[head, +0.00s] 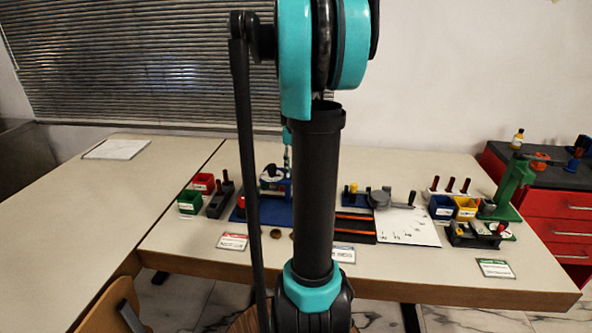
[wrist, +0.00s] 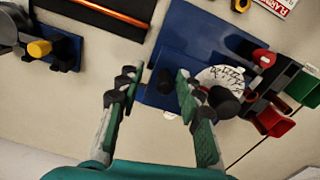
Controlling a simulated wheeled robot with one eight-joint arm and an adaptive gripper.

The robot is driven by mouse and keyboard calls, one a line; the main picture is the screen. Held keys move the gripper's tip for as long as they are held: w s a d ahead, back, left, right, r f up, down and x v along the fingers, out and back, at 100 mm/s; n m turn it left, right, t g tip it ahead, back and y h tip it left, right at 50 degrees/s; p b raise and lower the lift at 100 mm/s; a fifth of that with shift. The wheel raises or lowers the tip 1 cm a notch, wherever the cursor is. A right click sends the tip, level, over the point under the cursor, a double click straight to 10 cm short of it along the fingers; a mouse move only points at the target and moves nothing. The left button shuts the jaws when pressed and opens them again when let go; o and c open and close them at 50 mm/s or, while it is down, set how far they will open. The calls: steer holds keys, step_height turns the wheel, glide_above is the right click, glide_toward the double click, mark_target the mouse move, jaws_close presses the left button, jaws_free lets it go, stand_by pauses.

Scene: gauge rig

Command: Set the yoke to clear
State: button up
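The gauge rig's blue base (wrist: 185,50) is in the wrist view, with a white marked dial (wrist: 228,74) and a dark round knob (wrist: 224,102) over it. A red knob (wrist: 263,57) is beside the dial. I cannot tell which part is the yoke, nor read the dial setting. In the head view the blue base (head: 268,212) stands on the table, partly hidden by my arm, with the dial unit (head: 271,176) at its back. My gripper (wrist: 156,84) is open and empty, its fingers apart over the base's edge, left of the knob.
Red (head: 203,183) and green (head: 190,201) bins stand left of the rig. A grey round device (head: 379,198) with a yellow knob (head: 353,188) is to the right. Further right are blue and yellow bins (head: 466,207) and a green press (head: 515,187). The left table is mostly clear.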

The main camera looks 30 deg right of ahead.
step_height(320, 180, up, 12)
stand_by(0.6)
steer(key=shift+a, duration=0.1)
steer(key=s+a+f+n+t, duration=0.1)
steer(key=s+a+f, duration=0.4)
steer(key=f, duration=0.3)
steer(key=s+a+f+n+t, duration=0.1)
steer(key=s+a+f+n, duration=0.1)
steer(key=s+a+f, duration=0.4)
steer(key=s+a+f+n+t, duration=0.2)
steer(key=s+a+f, duration=0.4)
steer(key=f, duration=0.3)
steer(key=shift+a+f, duration=0.3)
steer(key=shift+a, duration=0.5)
steer(key=shift+d, duration=0.1)
